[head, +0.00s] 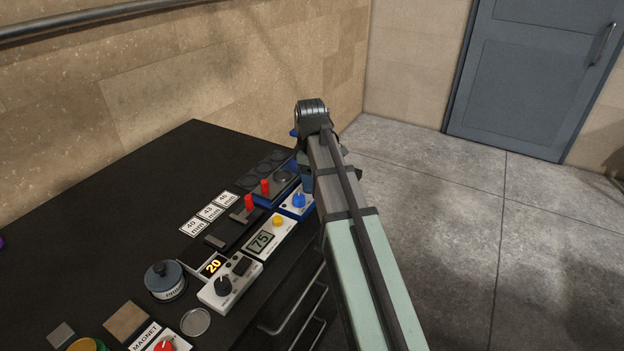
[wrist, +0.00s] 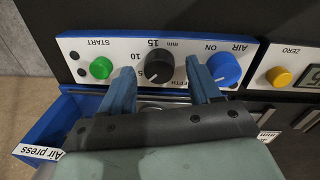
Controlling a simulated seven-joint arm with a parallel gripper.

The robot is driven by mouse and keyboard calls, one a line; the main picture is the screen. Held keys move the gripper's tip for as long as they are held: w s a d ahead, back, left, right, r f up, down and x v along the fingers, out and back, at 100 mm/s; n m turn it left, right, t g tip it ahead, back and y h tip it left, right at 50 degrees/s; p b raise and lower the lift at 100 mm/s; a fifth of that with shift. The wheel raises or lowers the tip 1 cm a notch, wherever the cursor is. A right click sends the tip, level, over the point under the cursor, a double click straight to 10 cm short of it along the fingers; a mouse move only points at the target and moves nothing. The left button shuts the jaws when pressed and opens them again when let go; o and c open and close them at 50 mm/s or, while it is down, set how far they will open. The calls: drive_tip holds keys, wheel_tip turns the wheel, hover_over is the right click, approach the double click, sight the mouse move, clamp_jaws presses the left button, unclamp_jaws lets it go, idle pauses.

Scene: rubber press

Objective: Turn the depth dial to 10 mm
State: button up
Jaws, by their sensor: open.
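The depth dial (wrist: 159,66) is a black round knob on a white panel in the wrist view, where the panel appears upside down. Labels 5, 10 and 15 mm run around its left and upper side. A short pale mark on the knob's lower left seems to point near 5. My gripper (wrist: 159,69) is open, its two blue fingers on either side of the dial with gaps to it; whether they are level with the knob I cannot tell. In the head view my arm hides the dial and most of the gripper.
A blue AIR knob (wrist: 224,68) sits close beside the right finger, and a green START button (wrist: 101,68) is left of the left finger. A yellow ZERO button (wrist: 279,77) is farther right. Other devices, including a control box (head: 229,284), crowd the black bench (head: 100,235).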

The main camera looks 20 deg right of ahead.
drive_tip(key=shift+f, duration=0.4)
drive_tip(key=shift+c, duration=0.3)
drive_tip(key=c, duration=1)
drive_tip(key=shift+m, duration=0.4)
drive_tip(key=m, duration=0.4)
drive_tip(key=shift+m, duration=0.4)
drive_tip(key=m, duration=0.5)
drive_tip(key=shift+m, duration=0.7)
